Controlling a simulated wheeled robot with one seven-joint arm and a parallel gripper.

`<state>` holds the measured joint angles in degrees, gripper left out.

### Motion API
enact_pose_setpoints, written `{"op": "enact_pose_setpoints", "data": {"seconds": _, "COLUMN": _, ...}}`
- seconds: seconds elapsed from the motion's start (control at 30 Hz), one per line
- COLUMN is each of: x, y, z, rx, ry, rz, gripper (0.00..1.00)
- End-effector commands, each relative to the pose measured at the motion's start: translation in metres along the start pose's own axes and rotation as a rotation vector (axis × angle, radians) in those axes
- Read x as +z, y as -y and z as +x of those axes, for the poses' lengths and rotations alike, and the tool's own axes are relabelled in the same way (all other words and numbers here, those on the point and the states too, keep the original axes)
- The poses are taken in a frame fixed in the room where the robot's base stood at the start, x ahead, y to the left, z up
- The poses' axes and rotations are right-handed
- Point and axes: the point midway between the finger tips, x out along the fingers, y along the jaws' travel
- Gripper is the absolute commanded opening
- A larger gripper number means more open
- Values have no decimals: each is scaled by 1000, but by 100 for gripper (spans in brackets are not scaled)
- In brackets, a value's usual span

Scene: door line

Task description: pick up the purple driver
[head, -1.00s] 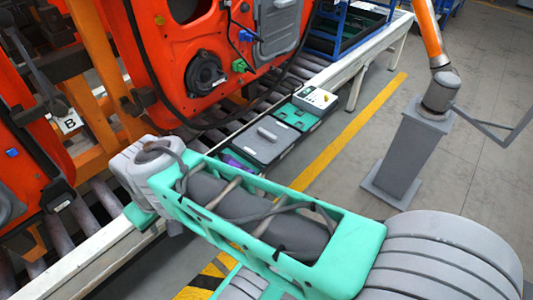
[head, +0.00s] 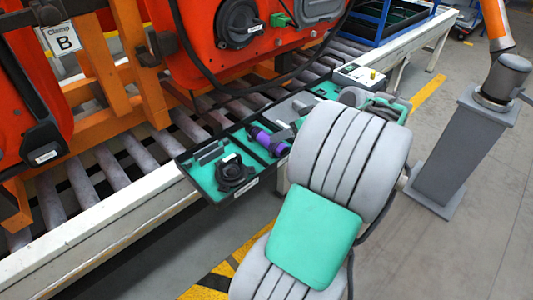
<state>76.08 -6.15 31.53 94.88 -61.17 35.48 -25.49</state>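The purple driver (head: 259,136) lies in an open dark case with a teal lining (head: 204,178), on the near side of the roller conveyor. Its purple body shows, with a dark part at its right end. My large grey and teal arm links stand just to the right of it and cover part of the case.
The same case holds a round black part (head: 235,172) to the left of the driver. Orange-red door panels (head: 205,40) hang close behind. A grey post (head: 465,145) stands right.

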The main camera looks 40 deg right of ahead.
Motion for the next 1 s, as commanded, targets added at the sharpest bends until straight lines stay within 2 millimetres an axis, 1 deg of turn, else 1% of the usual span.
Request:
{"op": "enact_pose_setpoints", "data": {"seconds": 0.27, "x": 2, "y": 4, "z": 39, "rx": -5, "ry": -1, "rz": -3, "gripper": 65}}
{"op": "enact_pose_setpoints", "data": {"seconds": 0.4, "x": 3, "y": 7, "z": 65, "rx": -5, "ry": 0, "rz": -2, "gripper": 65}}
{"op": "enact_pose_setpoints", "data": {"seconds": 0.5, "x": 2, "y": 6, "z": 74, "rx": -2, "ry": -1, "rz": -3, "gripper": 65}}
{"op": "enact_pose_setpoints", "data": {"seconds": 0.73, "x": 1, "y": 6, "z": 74, "rx": 0, "ry": -1, "rz": -1, "gripper": 64}}
{"op": "enact_pose_setpoints", "data": {"seconds": 1.0, "x": 1, "y": 6, "z": 74, "rx": -1, "ry": -1, "rz": -1, "gripper": 42}}
